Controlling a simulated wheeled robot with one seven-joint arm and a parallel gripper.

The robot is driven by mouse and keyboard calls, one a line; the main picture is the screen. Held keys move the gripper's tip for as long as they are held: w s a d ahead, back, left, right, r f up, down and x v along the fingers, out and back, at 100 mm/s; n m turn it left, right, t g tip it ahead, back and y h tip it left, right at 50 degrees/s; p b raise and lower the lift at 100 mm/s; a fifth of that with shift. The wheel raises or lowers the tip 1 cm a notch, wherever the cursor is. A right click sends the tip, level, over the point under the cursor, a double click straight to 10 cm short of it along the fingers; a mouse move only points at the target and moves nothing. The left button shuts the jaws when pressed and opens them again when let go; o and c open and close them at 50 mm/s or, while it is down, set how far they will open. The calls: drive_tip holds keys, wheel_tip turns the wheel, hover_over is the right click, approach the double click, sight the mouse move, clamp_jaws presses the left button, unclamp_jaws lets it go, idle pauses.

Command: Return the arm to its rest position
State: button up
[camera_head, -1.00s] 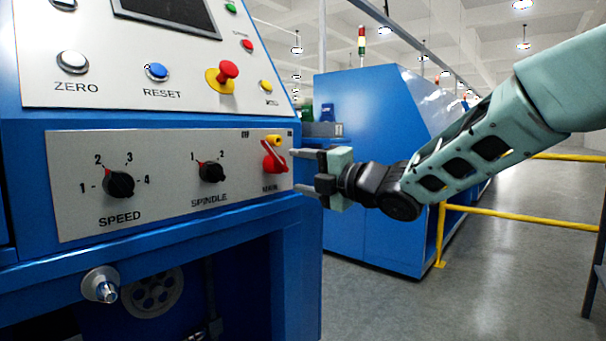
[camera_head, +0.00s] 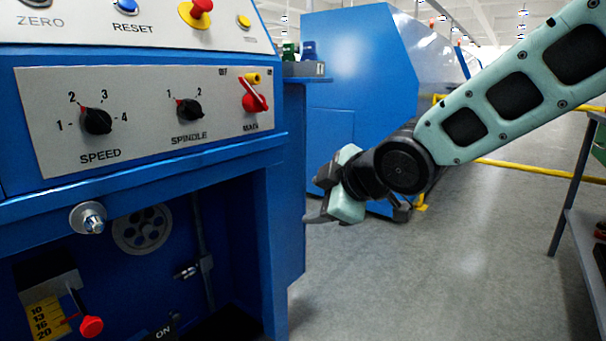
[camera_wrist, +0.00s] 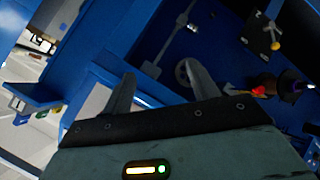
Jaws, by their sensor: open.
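My gripper (camera_head: 318,206) is to the right of the blue machine in the head view, below the level of the red main switch (camera_head: 255,97) and apart from it. My arm reaches in from the upper right and bends at a dark joint. In the wrist view the two grey fingers of my gripper (camera_wrist: 162,92) stand apart with nothing between them. The machine's blue frame and its dark lower bay show beyond the fingers.
The control panel (camera_head: 140,148) carries a speed knob (camera_head: 97,121) and a spindle knob (camera_head: 188,109). A red-knobbed lever (camera_head: 91,326) sits in the lower bay. The grey floor (camera_head: 430,280) is clear, with a bench (camera_head: 585,235) at right and a yellow rail (camera_head: 540,171) behind.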

drive_tip(key=s+d+f+m+g+h, duration=0.2)
drive_tip(key=s+d+f+m+g, duration=0.15)
drive_tip(key=s, duration=0.55)
drive_tip(key=s+d+f+m+g+h, duration=0.25)
drive_tip(key=s+d+f, duration=0.2)
drive_tip(key=s, duration=0.55)
drive_tip(key=s+d+f+m+g+h, duration=0.25)
drive_tip(key=s+d+f+m, duration=0.2)
drive_tip(key=s, duration=0.45)
wheel_tip(320, 180, up, 34)
drive_tip(key=y+p, duration=0.1)
drive_tip(key=p, duration=3.3)
drive_tip(key=shift+s+a+r, duration=0.25)
drive_tip(key=shift+s+a, duration=0.1)
drive_tip(key=shift+a, duration=0.1)
drive_tip(key=shift+n+g, duration=0.25)
